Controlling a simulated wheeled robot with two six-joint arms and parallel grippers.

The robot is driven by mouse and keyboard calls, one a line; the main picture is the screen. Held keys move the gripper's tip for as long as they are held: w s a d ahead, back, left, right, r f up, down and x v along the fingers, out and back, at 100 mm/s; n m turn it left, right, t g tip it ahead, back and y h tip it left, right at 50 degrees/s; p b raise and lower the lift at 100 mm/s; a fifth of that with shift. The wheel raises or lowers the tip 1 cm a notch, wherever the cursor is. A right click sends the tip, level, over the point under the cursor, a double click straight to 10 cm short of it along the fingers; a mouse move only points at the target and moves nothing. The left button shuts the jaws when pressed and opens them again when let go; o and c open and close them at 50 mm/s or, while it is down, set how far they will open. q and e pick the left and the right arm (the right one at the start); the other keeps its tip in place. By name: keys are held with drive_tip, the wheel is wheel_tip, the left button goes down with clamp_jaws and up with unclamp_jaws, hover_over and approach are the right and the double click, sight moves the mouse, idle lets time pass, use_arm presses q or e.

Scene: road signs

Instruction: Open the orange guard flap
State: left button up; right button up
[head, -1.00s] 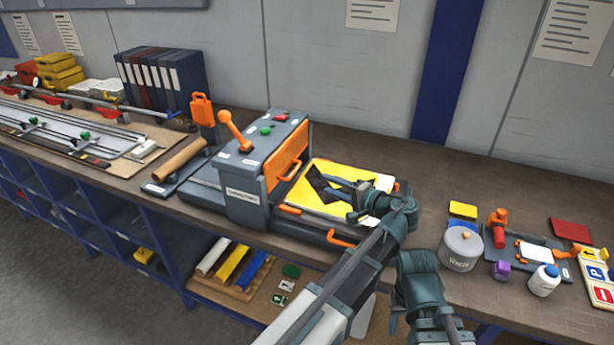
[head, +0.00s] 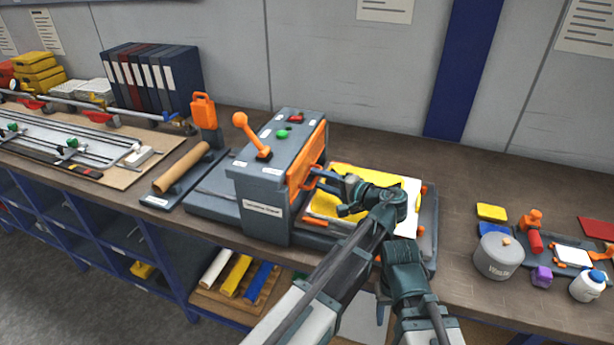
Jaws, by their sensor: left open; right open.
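The orange guard flap (head: 304,163) hangs on the right-hand face of a grey laminating-type machine (head: 264,180), facing the yellow and white sheets. Its orange handle (head: 311,180) sticks out to the right. My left gripper (head: 320,181) is open, with its dark fingers at the handle. I cannot tell whether they touch it or lie around it. My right gripper (head: 381,308) hangs low at the bench's front edge, open and away from the flap. My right arm partly hides it.
A yellow sheet on white (head: 408,190) lies on the machine's bed. An orange lever (head: 246,132) and red and green buttons are on top. A grey waste pot (head: 498,257) and small tools stand on the right. Bare bench (head: 455,185) lies between.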

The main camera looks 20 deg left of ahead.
use_arm(q)
drive_tip(key=shift+a, duration=0.1)
clamp_jaws()
idle(1.4)
